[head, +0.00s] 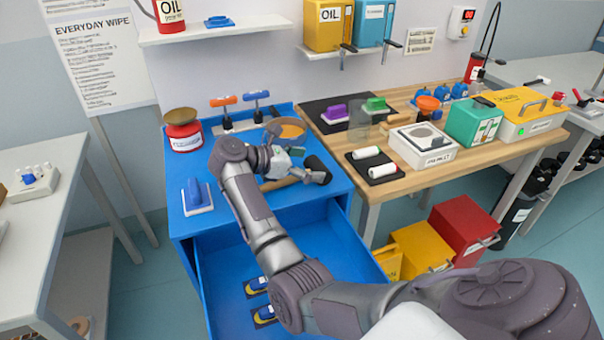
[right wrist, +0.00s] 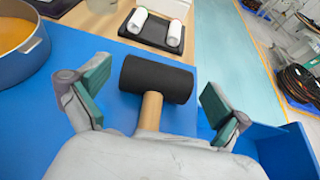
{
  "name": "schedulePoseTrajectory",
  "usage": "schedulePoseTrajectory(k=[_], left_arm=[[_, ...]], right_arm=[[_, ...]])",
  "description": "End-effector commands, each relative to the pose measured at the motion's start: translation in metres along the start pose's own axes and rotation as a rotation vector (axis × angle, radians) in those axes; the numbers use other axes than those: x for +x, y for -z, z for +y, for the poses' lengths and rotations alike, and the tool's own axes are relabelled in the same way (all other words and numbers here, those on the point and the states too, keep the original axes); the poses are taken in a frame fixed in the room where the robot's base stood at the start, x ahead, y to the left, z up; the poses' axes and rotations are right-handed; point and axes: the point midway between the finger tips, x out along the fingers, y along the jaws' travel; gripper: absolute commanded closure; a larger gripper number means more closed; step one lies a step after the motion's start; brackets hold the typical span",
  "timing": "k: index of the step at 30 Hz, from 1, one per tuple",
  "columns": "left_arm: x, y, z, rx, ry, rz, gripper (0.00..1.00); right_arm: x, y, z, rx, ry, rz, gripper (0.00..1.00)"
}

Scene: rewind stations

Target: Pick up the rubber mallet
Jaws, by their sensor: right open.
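The rubber mallet lies on the blue workstation top (head: 230,222). Its black head (right wrist: 157,79) and light wooden handle (right wrist: 150,112) show in the right wrist view. In the head view, its head (head: 318,166) is near the right edge of the blue top, and its handle runs to the left, partly behind my gripper. My right gripper (right wrist: 158,104) is open, with one green-padded finger on each side of the mallet and gaps between the fingers and the mallet. It also shows in the head view (head: 308,176). My left gripper is not in view.
A blue pot with orange contents (right wrist: 18,45) stands left of the mallet. A black tray (head: 374,158) with white rollers is on the wooden bench to the right. A blue-handled tool (head: 196,195) and a red can (head: 183,132) stand left. A drawer (head: 227,285) below is open.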

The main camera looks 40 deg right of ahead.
Motion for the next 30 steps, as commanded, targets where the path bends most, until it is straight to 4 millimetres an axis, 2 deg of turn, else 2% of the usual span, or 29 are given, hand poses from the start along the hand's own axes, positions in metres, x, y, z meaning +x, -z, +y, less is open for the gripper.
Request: schedulePoseTrajectory(k=[2,13,23,30], left_arm=[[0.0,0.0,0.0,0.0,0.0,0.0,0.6],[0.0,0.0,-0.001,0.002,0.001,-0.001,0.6],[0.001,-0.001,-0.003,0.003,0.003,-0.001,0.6],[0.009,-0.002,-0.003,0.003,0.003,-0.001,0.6]], right_arm=[[0.0,0.0,0.0,0.0,0.0,0.0,0.03],[0.0,0.0,0.0,0.0,0.0,0.0,0.65],[-0.002,-0.004,0.001,0.004,-0.001,0.0,0.66],[-0.012,-0.026,0.001,0.008,-0.003,0.002,0.66]])
